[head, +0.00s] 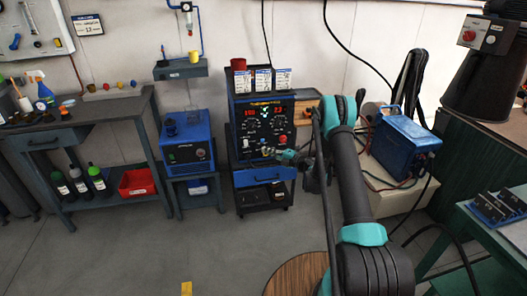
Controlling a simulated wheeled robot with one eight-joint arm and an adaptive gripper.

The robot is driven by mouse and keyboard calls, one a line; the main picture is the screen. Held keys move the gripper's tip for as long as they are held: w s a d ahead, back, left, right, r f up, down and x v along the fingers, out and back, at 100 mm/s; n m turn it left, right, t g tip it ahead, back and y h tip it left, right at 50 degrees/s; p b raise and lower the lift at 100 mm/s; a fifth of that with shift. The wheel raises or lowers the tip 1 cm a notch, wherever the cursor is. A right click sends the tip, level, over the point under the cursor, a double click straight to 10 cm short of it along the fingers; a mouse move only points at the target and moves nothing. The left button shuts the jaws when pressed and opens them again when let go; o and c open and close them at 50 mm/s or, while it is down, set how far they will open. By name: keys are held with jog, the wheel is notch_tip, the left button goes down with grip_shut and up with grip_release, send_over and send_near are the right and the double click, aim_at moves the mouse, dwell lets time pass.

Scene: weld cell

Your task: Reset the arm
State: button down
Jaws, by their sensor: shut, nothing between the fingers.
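My arm reaches up from the bottom right of the head view and bends over near the welding cart. My gripper (288,155) is small in the picture, in front of the lower part of the blue welding machine (264,115) and above its blue drawer (262,176). The gripper is shut with nothing visible in it. I cannot tell whether its fingertips touch the machine's front panel. The machine shows red digits, knobs and a row of paper tags on top.
A blue box unit (186,140) stands on a small stand to the left. A workbench (105,110) holds bottles and a red bin (137,182). Another blue case (403,146) and a green table (490,225) are at right.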

jog(key=w+d+r+m+t+h, duration=0.2)
jog(key=d+r+m+t+h, duration=0.25)
jog(key=r, duration=0.65)
jog(key=w+d+r+m+t+h, duration=0.2)
jog(key=w+d+r+m+t, duration=0.15)
jog(key=d+r+m, duration=0.5)
jog(key=s+d+r+m+t+h, duration=0.1)
jog(key=s+d+r+m+h, duration=0.65)
jog(key=d+r+h, duration=0.2)
jog(key=s+d+f+m+g+h, duration=0.1)
jog(key=s+d+f+m+g, duration=0.15)
jog(key=s, duration=0.45)
jog(key=s+d+f+m+g+h, duration=0.1)
jog(key=s+d+f+m+g, duration=0.15)
jog(key=s, duration=0.35)
jog(key=s+d+f+m+g+h, duration=0.1)
jog(key=s+d+m+g, duration=0.15)
jog(key=s, duration=0.45)
jog(key=s+a+f+g+y, duration=0.1)
jog(key=s+a+f+g, duration=0.1)
jog(key=s, duration=0.6)
jog(key=s+a+f+m+g+y, duration=0.1)
jog(key=s+a+f+g, duration=0.1)
jog(key=s+f, duration=0.3)
jog(key=s+a+f+m+g+y, duration=0.1)
jog(key=s+a+f+g, duration=0.1)
jog(key=s, duration=1)
jog(key=shift+f, duration=0.75)
